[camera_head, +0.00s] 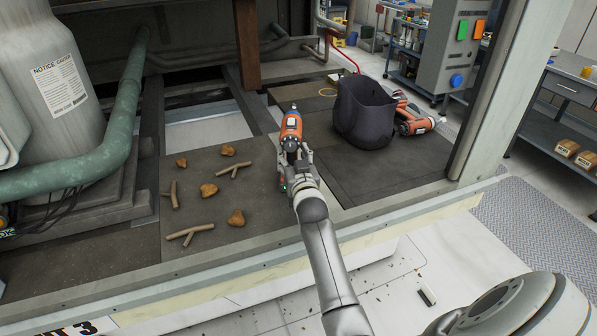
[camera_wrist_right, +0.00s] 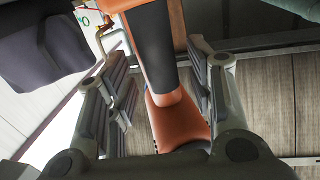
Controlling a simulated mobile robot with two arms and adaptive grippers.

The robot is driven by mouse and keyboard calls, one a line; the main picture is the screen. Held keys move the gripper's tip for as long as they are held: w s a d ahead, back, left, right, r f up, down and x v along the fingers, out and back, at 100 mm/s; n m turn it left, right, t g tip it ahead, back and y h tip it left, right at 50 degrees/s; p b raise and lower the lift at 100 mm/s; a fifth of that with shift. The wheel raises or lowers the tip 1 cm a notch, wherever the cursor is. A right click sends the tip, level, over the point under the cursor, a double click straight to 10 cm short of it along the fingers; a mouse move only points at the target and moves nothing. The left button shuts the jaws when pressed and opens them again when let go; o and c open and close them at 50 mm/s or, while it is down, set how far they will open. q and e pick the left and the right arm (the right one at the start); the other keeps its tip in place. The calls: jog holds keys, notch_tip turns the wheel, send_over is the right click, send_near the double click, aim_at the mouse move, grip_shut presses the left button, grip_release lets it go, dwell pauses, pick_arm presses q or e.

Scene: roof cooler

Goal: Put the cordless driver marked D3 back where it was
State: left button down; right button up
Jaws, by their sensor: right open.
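An orange driver with a dark grip and a blue patch (camera_head: 291,124) is on the dark floor panels, just beyond my right gripper (camera_head: 293,165). In the right wrist view its orange and black body (camera_wrist_right: 155,55) lies between the two spread fingers of my right gripper (camera_wrist_right: 163,95), with visible gaps at the sides. The jaws are open around it. A second orange driver (camera_head: 416,126) lies right of the dark bag. No D3 mark is readable on either driver. My left gripper is not in view.
A dark open bag (camera_head: 364,112) stands right of the near driver; it also shows in the wrist view (camera_wrist_right: 45,45). Brown lumps (camera_head: 236,217) and twig-like pieces (camera_head: 190,234) lie to the left. A brown post (camera_head: 246,45) stands behind. Dark panel (camera_head: 385,170) in front of the bag is clear.

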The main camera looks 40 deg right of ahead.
jog(key=b+v, duration=0.1)
jog(key=v, duration=0.8)
jog(key=shift+s+a, duration=0.15)
jog(key=shift+s, duration=0.1)
jog(key=shift+f, duration=0.1)
